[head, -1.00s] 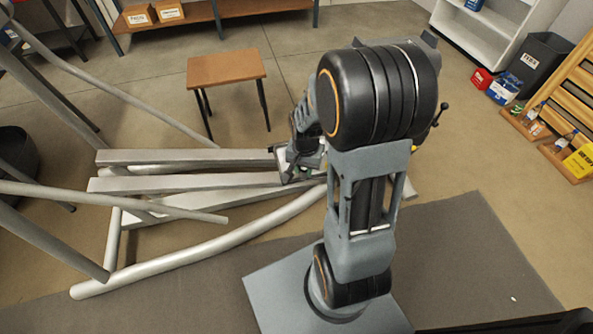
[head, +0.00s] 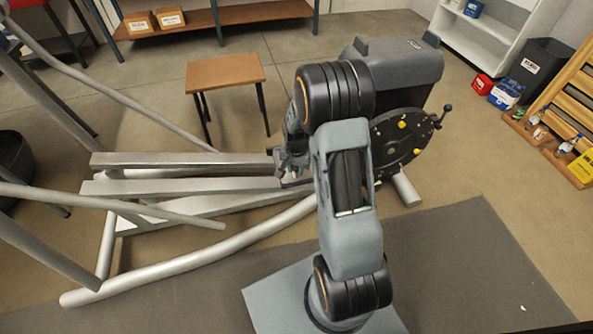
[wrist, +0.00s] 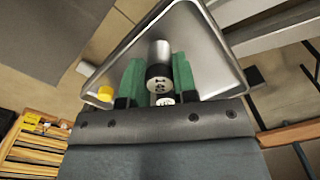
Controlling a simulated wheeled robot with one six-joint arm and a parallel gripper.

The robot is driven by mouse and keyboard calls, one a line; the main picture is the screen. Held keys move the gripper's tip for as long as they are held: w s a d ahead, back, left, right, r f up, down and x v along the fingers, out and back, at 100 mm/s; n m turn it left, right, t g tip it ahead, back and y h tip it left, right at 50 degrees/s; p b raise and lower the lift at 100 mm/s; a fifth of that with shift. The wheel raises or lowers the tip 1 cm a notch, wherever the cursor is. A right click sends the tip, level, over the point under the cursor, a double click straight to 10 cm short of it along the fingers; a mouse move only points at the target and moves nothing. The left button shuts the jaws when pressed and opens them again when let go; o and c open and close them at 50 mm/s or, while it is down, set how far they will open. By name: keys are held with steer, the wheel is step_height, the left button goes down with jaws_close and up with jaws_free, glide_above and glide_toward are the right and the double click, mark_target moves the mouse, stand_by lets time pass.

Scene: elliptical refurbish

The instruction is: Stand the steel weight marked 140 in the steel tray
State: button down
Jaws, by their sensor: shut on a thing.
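My gripper (wrist: 158,68) has green-padded fingers on both sides of a steel weight (wrist: 160,55) in the wrist view. It is shut on this cylinder. Its pale end face carries dark figures that look like 140, small and turned. The steel tray (wrist: 207,45) lies behind and around the weight, with its raised rim visible. I cannot tell whether the weight touches the tray floor. Another pale round face (wrist: 165,97) shows just below, partly hidden by the gripper body. In the head view my gripper (head: 292,165) is over the elliptical's rails, and the arm hides most of the tray.
A yellow round piece (wrist: 105,93) sits by the tray's left edge. The elliptical's rails (head: 180,182) run left, and its crank disc (head: 400,145) with yellow knobs is right of my arm. A brown stool (head: 226,75) stands behind. The grey mat (head: 470,265) is largely clear at right.

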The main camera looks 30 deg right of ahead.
steer(key=shift+f, duration=0.4)
steer(key=shift+f, duration=0.15)
steer(key=c, duration=0.9)
jaws_free()
step_height(320, 180, up, 12)
steer(key=p, duration=0.4)
steer(key=s+a+r+n+t, duration=0.1)
steer(key=s+a+r+n, duration=0.3)
steer(key=s+r, duration=0.2)
steer(key=s+a+r+n+t, duration=0.1)
steer(key=s+a+r+n, duration=0.3)
steer(key=s, duration=0.5)
step_height(320, 180, up, 3)
steer(key=shift+s+a+f+n+t, duration=0.2)
steer(key=shift+s+a+n+t, duration=0.2)
steer(key=shift+a, duration=0.15)
